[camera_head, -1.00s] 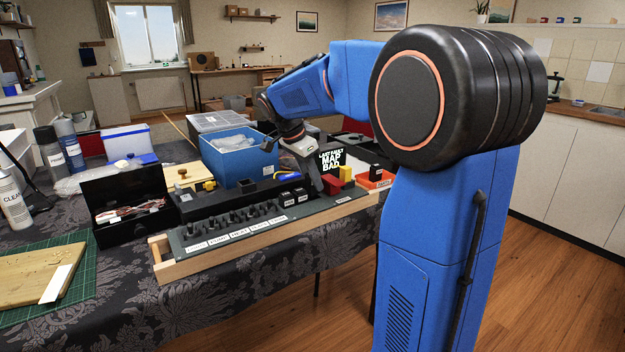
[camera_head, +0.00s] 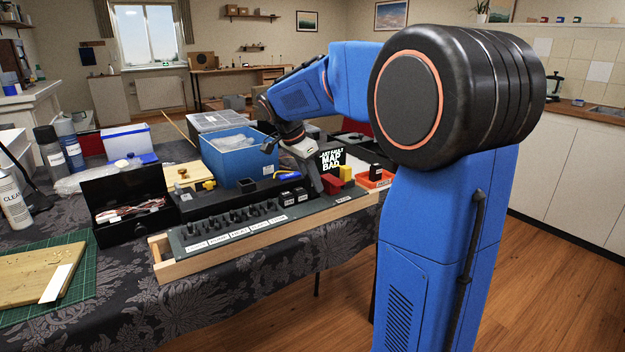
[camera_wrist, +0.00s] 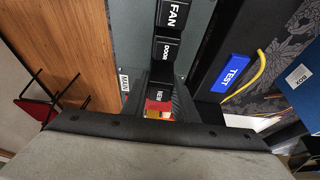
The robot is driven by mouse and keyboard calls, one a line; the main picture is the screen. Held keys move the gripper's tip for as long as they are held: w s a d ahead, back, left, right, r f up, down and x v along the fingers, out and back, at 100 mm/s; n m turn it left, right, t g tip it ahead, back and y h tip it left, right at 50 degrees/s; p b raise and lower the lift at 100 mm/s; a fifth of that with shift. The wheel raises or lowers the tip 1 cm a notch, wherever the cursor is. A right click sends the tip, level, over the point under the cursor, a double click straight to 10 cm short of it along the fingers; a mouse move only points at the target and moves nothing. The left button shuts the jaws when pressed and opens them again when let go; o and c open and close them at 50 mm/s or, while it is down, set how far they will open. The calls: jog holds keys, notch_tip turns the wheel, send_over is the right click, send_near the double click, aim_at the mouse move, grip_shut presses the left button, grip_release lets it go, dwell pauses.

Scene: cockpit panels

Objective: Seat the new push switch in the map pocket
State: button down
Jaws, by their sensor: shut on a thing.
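My gripper (camera_wrist: 160,98) is shut on the new push switch (camera_wrist: 160,94), a black block with a white NEW label, in the wrist view. It is over the grey panel strip (camera_wrist: 128,45), in line with the seated FAN (camera_wrist: 173,14) and DOOR (camera_wrist: 166,48) switches. In the head view my gripper (camera_head: 316,188) is at the panel's right part, just right of two black switches (camera_head: 293,196). The map pocket is not clearly visible; the fingers and switch cover that part. I cannot tell whether the switch touches the panel.
Red (camera_head: 332,184) and yellow (camera_head: 346,173) blocks stand close to the right of my gripper. An orange tray (camera_head: 384,181) is farther right. A black MAP BAD sign (camera_head: 332,160) stands behind. A blue TEST piece (camera_wrist: 233,73) with a yellow lead lies beside the panel.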

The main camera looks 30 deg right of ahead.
jog(key=shift+f, duration=0.9)
jog(key=c, duration=1.3)
grip_release()
jog(key=shift+c, duration=0.2)
jog(key=v, duration=1.7)
jog(key=shift+a+r, duration=0.15)
jog(key=shift+r, duration=0.05)
jog(key=shift+s, duration=0.1)
jog(key=s+a+f+n+t+y, duration=0.1)
jog(key=s+a+f+n, duration=0.2)
jog(key=s+f+n, duration=0.3)
jog(key=s+a+f+n+t+y, duration=0.2)
jog(key=s+f+n, duration=0.4)
jog(key=s, duration=0.8)
jog(key=s+a+f+n+t+y, duration=0.1)
jog(key=s+a+f+n, duration=0.3)
jog(key=s+f, duration=0.6)
jog(key=shift+f+n+t, duration=0.4)
jog(key=shift+f+n, duration=0.45)
jog(key=shift+n, duration=0.05)
